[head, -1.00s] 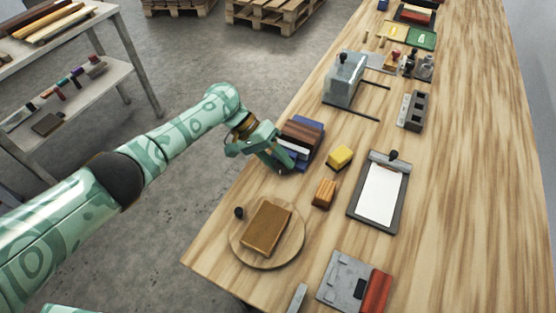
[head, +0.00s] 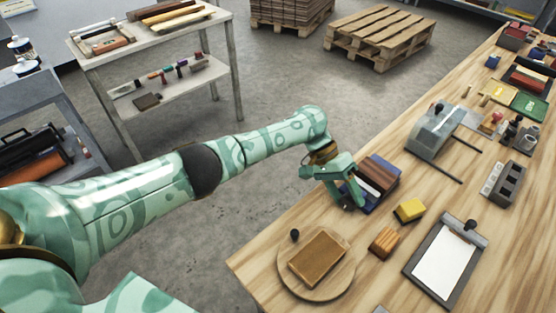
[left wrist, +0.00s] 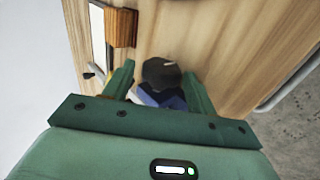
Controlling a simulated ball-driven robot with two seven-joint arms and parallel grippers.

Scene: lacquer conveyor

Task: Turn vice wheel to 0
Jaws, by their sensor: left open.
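The vice (head: 384,172) is a blue press with brown and dark boards, standing at the table's left edge in the head view. Its wheel shows in the left wrist view as a dark round knob (left wrist: 161,74) with a short white mark on its face. My left gripper (head: 347,200) is open at the near end of the vice. In the left wrist view its two green fingers stand on either side of the wheel; I cannot tell whether they touch it. The numbers on the wheel are too small to read. My right gripper is not in view.
A round wooden board (head: 338,289) with a brown block (head: 317,258) lies nearer on the table. A yellow block (head: 409,210), an orange-brown block (head: 384,242) and a clipboard (head: 443,265) lie right of the vice. Open floor lies left of the table.

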